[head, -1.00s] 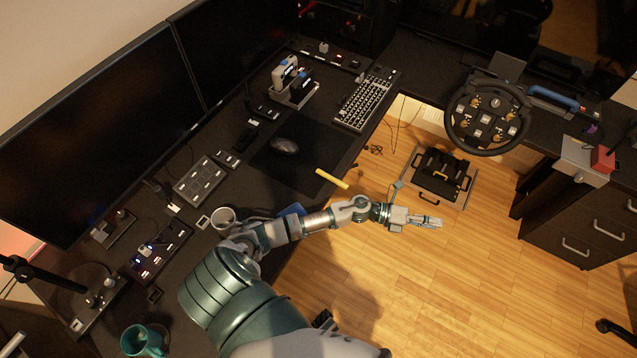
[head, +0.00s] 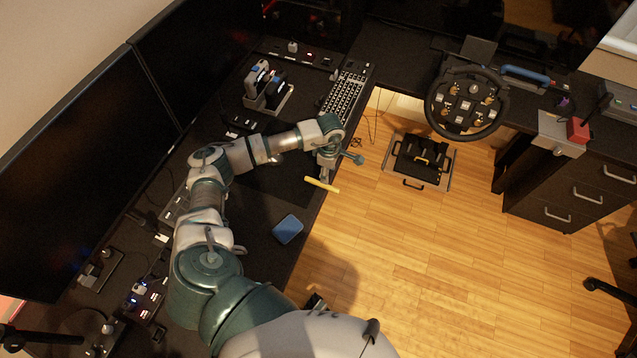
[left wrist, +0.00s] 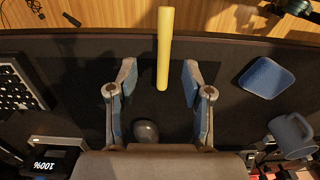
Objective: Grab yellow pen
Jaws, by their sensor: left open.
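The yellow pen (head: 322,185) lies at the desk's front edge, with one end reaching out past the edge. In the left wrist view the yellow pen (left wrist: 165,48) points up the picture, and its near end lies between the fingertips. My left gripper (head: 325,168) is above the pen in the head view, partly hidden by its own wrist. In the left wrist view my left gripper (left wrist: 158,80) is open, with one finger on each side of the pen, apart from it. My right gripper is in neither view.
A blue pad (head: 288,229) and a keyboard (head: 344,97) lie on the desk. A mouse (left wrist: 146,132) and a mug (left wrist: 291,136) show in the left wrist view. A steering wheel (head: 432,107) stands on the right desk. The wooden floor is open beyond the edge.

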